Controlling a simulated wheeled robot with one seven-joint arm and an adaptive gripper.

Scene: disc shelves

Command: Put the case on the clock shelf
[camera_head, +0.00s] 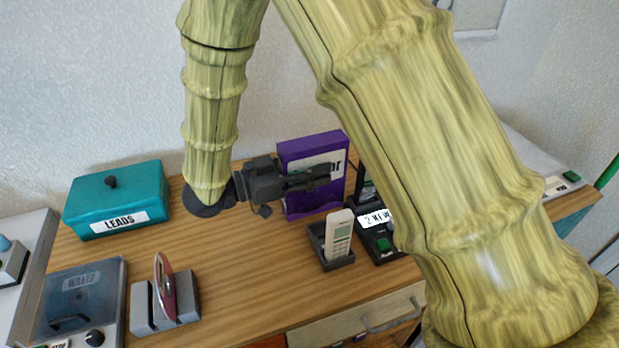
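A purple upright box (296,148) with a white label stands at the back of the wooden table; only the label's last letters, "or", show. I cannot tell whether it is the case or a holder for it. My gripper (322,174) is level and points right, in front of the purple box, covering part of its label. I cannot tell whether it touches the box, or whether its fingers are open or shut. A reddish disc (165,287) stands upright in a grey slotted stand (187,302) at the front left. I see no clock shelf.
A teal lidded box (85,205) labelled "LEADS" sits at the back left. A dark device with a clear lid (88,283) is at the front left. A white handset (339,236) stands in a dark cradle (322,255). My arm hides the right side. The table's middle is clear.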

